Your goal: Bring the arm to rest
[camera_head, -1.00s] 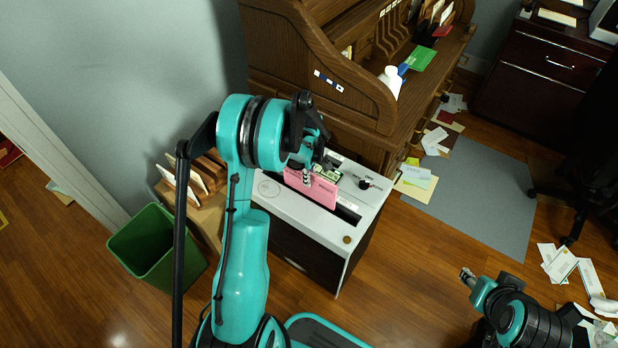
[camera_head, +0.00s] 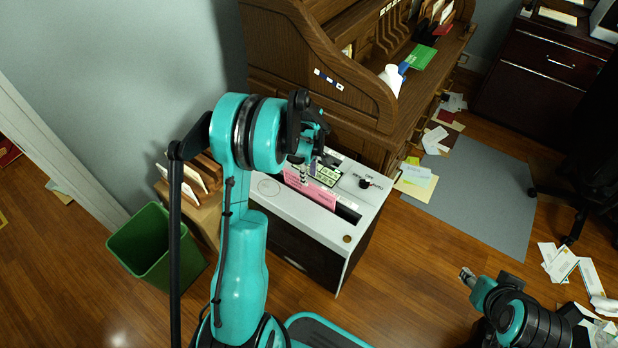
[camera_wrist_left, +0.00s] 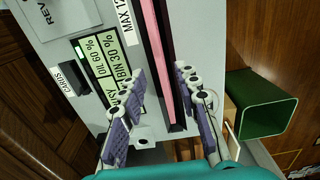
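The shredder (camera_head: 310,219) is a white-topped, dark-bodied box standing against the desk. A pink sheet (camera_head: 322,194) stands in its top slot, with only a low strip showing; it is also in the left wrist view (camera_wrist_left: 157,40). My left gripper (camera_head: 309,172) is just above the slot. In the left wrist view, its fingers (camera_wrist_left: 161,76) are spread, one on each side of the slot, and hold nothing. My right gripper (camera_head: 467,276) is low at the bottom right, over the floor; its fingers are too small to read.
A green bin (camera_head: 150,244) stands left of the shredder, beside a wooden rack of papers (camera_head: 198,178). The wooden roll-top desk (camera_head: 300,45) rises behind. Loose papers (camera_head: 418,177) lie on the floor to the right, near a grey mat (camera_head: 475,200).

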